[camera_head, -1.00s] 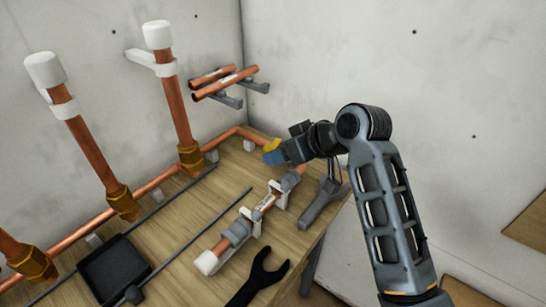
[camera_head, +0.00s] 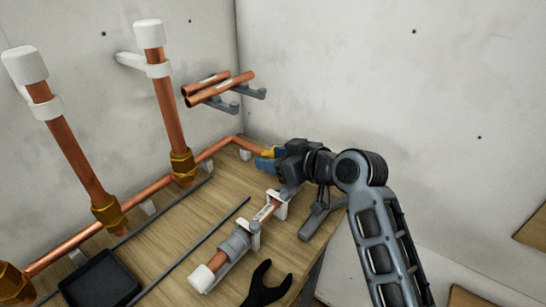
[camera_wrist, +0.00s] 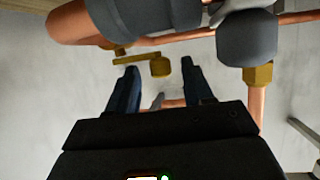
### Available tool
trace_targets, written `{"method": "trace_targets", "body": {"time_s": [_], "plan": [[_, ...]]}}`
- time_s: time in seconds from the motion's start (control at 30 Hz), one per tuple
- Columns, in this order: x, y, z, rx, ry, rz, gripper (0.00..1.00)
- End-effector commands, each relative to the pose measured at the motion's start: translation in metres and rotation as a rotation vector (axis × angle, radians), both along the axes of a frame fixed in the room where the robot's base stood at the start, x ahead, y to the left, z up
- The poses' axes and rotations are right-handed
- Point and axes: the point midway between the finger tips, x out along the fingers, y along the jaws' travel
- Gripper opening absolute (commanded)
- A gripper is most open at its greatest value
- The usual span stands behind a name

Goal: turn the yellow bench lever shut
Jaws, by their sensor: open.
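The yellow bench lever shows in the wrist view as a yellow bar with a knob-like end (camera_wrist: 133,58), and in the head view as a small yellow patch (camera_head: 268,152) at the far end of the bench, mostly hidden by my gripper. My gripper (camera_head: 263,161) is at the lever with its blue fingers beside the yellow patch. In the wrist view my gripper (camera_wrist: 159,66) has its two fingers apart, with the lever's end in the gap between the tips. I cannot tell whether either finger touches it.
A clamped copper pipe with grey couplings (camera_head: 234,246) lies on the wooden bench (camera_head: 190,225). Upright copper pipes (camera_head: 170,115) and a pipe rack (camera_head: 225,100) stand along the wall.

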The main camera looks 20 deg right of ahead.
Motion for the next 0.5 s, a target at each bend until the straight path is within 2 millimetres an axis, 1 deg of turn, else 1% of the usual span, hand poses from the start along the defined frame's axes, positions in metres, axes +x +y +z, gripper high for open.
{"method": "trace_targets", "body": {"time_s": [0.1,0.33,0.5], "plan": [[0.0038,0.0022,-0.0013,-0.001,0.0,0.0,0.51],[0.0041,0.0025,-0.0017,0.0,0.0,0.0,0.51],[0.004,0.0024,-0.0016,0.0,0.0,0.0,0.35]]}}
